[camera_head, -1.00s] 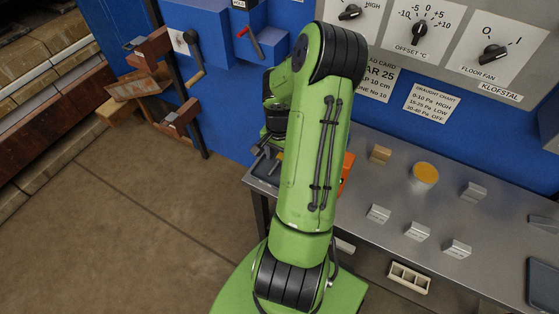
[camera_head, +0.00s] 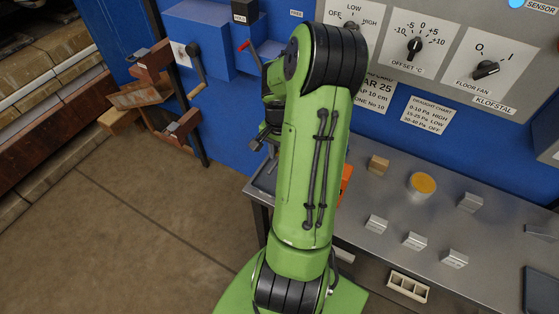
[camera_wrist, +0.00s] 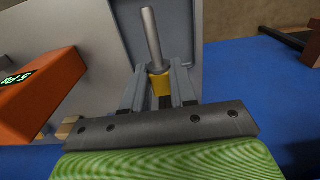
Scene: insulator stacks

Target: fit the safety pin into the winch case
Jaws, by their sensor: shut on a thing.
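My gripper (camera_wrist: 160,92) is shut on the safety pin (camera_wrist: 152,40), a grey metal rod with a yellow part (camera_wrist: 160,84) between the fingers. In the head view my gripper (camera_head: 259,139) shows only in part, left of my green arm, above the bench's left end; the pin cannot be made out there. The winch case appears to be the blue box (camera_head: 196,30) on the blue wall at upper left, with a crank handle (camera_head: 195,62) on its front. The pin is apart from it. Any hole for the pin is too small to tell.
A smaller blue box with a red lever (camera_head: 244,45) adjoins the case. An orange device (camera_wrist: 40,95) with a green display stands on the metal bench (camera_head: 385,165). Small blocks (camera_head: 415,240) and a yellow-topped round container (camera_head: 422,185) are there too. Brown brackets (camera_head: 150,85) jut out at left.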

